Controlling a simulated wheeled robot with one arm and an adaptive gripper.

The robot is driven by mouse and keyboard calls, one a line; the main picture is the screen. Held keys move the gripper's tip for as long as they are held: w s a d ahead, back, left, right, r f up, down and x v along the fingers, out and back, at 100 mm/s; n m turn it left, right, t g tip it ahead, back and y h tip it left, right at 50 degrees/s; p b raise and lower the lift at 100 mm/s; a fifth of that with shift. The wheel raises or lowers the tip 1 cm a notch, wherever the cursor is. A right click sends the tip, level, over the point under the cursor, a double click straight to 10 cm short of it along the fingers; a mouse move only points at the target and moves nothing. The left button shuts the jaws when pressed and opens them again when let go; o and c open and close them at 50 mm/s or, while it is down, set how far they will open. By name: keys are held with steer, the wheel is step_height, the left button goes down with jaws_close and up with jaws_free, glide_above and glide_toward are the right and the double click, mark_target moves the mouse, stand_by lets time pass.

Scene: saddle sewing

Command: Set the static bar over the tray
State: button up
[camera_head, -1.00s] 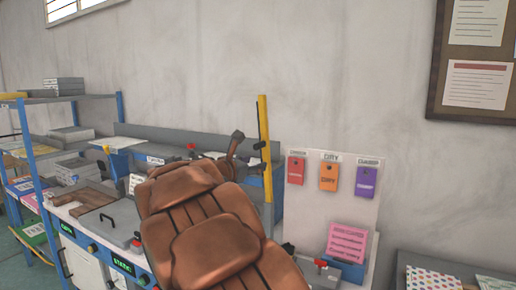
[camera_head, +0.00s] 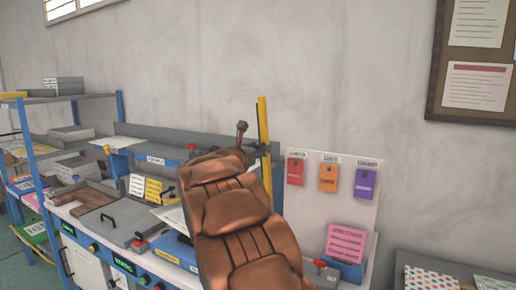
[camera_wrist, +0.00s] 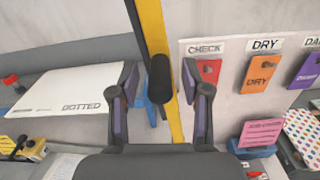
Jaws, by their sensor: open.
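A yellow bar (camera_head: 263,122), which looks like the static bar, stands upright at the back of the bench; it also shows in the wrist view (camera_wrist: 152,30). A black cylindrical handle (camera_wrist: 160,78) sticks out from it towards my wrist camera. My gripper (camera_wrist: 161,95) is open, with one finger on each side of the handle and a visible gap to both. In the head view my brown arm hides much of the bar's lower part and the bench behind it. I cannot tell which surface is the tray.
A grey lid with a black handle (camera_head: 118,222) lies on the bench at left. A white sheet marked DOTTED (camera_wrist: 75,88) lies left of the bar. A board with red, orange and purple tags (camera_head: 328,178) stands right of it. A pink card (camera_head: 346,243) sits below the tags.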

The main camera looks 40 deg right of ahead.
steer(key=shift+c, duration=0.4)
jaws_close()
